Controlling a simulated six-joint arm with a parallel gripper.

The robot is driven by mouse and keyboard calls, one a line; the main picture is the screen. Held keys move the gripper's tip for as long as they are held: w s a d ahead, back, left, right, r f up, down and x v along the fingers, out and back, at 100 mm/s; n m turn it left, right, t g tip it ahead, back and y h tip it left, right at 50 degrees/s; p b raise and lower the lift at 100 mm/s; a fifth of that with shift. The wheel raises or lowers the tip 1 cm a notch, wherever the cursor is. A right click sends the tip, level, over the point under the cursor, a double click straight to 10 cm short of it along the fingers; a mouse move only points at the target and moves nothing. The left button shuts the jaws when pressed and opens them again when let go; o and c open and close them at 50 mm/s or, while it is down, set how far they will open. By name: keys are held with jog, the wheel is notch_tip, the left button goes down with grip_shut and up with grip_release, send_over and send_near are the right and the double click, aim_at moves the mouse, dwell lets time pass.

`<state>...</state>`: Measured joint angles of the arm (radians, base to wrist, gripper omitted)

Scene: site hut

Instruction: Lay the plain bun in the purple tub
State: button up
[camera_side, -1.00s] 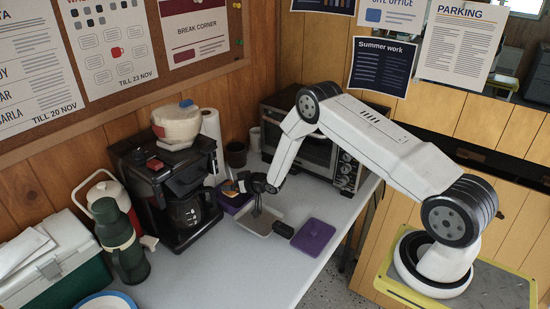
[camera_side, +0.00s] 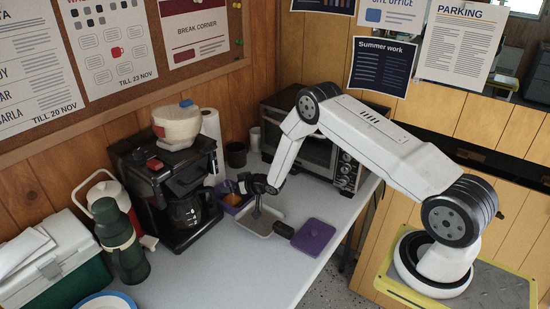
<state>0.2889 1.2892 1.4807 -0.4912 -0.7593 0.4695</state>
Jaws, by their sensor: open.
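The purple tub (camera_side: 236,205) stands on the table beside the coffee maker, partly hidden by my gripper. An orange-brown patch (camera_side: 228,187) shows at the tub, probably the bun; it is too small to tell if it is plain. My gripper (camera_side: 256,213) is open, pointing down over a shallow grey pan (camera_side: 265,226) just right of the tub. I see nothing held between the fingers, though they are small and dark here.
A flat purple lid (camera_side: 313,237) lies right of the pan, by the pan's dark handle (camera_side: 284,230). The coffee maker (camera_side: 170,190) is close on the left, the toaster oven (camera_side: 315,150) behind. A green flask (camera_side: 121,243) stands at left.

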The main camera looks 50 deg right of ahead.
jog(key=shift+w+r, duration=0.1)
jog(key=shift+r, duration=0.35)
jog(key=v, duration=1.1)
jog(key=shift+s+r, duration=0.15)
jog(key=shift+s, duration=0.25)
jog(key=s+a+r+g, duration=0.3)
jog(key=s+a+r, duration=0.1)
jog(key=s, duration=0.3)
jog(key=s+a+r+n+g, duration=0.1)
jog(key=s+a+r+g, duration=0.2)
jog(key=s, duration=0.4)
jog(key=s+a+r+n+g+h, duration=0.1)
jog(key=s+a+r+g, duration=0.3)
jog(key=s+r, duration=0.3)
jog(key=shift+s+a, duration=0.3)
jog(key=shift+a, duration=0.55)
